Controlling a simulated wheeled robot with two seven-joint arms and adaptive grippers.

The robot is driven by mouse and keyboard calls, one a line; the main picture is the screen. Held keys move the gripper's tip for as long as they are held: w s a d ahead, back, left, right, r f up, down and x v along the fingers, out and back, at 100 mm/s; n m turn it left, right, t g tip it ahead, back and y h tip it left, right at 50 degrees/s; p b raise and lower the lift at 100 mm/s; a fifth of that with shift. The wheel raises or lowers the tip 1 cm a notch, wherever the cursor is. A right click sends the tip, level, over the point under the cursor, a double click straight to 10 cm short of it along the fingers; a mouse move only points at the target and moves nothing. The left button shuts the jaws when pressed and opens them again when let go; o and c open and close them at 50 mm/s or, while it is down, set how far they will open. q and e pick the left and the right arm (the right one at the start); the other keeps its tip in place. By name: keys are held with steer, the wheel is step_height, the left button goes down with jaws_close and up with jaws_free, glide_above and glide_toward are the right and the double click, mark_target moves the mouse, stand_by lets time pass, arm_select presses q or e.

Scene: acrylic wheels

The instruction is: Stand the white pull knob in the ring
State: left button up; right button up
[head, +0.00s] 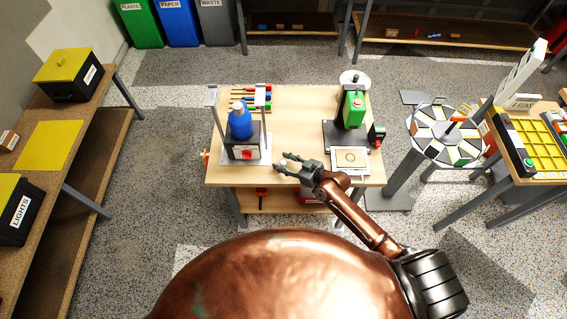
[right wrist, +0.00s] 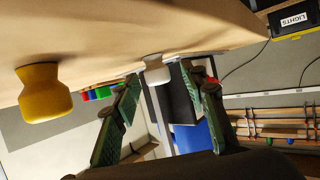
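The white pull knob (right wrist: 155,68) stands on the table near the tips of my right gripper's fingers in the right wrist view, with gaps showing beside it. My right gripper (head: 281,168) is open, low over the front middle of the table, its fingers pointing left; it also shows in the right wrist view (right wrist: 163,72). A yellow knob (right wrist: 42,92) stands to one side of the fingers. In the head view the knobs are too small to tell apart. My left gripper is not in view.
A stand with a blue bottle (head: 240,125) is left of my right gripper. A green device (head: 353,108) on a dark base stands behind the ring. Several coloured tools lie at the back of the table (head: 310,105). The table's middle is bare.

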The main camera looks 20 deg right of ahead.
steer(key=shift+w+f, duration=0.1)
steer(key=shift+f, duration=0.05)
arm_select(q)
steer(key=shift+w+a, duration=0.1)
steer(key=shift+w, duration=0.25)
arm_select(e)
steer(key=c, duration=1)
steer(key=shift+o, duration=0.2)
